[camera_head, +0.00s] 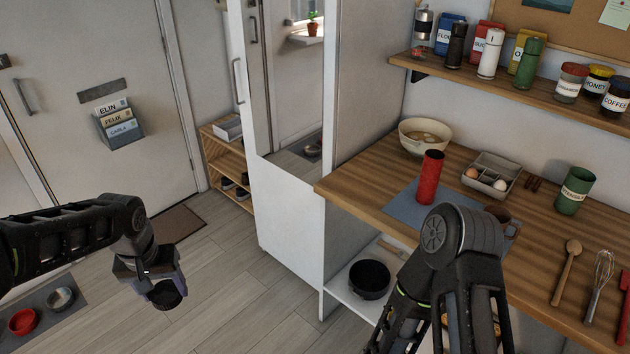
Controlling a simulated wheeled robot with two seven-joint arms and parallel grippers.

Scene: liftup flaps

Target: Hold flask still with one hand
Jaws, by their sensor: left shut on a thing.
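A red cylindrical flask (429,178) stands upright on a blue-grey mat (402,207) on the wooden counter. My left gripper (162,284) is at the lower left, above the floor and well away from the flask. It is shut on a small dark round thing (167,296), too dark to identify for sure. My right arm bends in front of the counter, just nearer than the flask, and hides part of the mat. No fingers of the right gripper show, and I see nothing touching the flask.
A cream bowl (425,136), an egg tray (490,175) and a green canister (574,190) stand on the counter. A wooden spoon (565,272) and whisk (600,286) lie at the right. A black pot (369,279) is on the lower shelf. The floor at centre left is clear.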

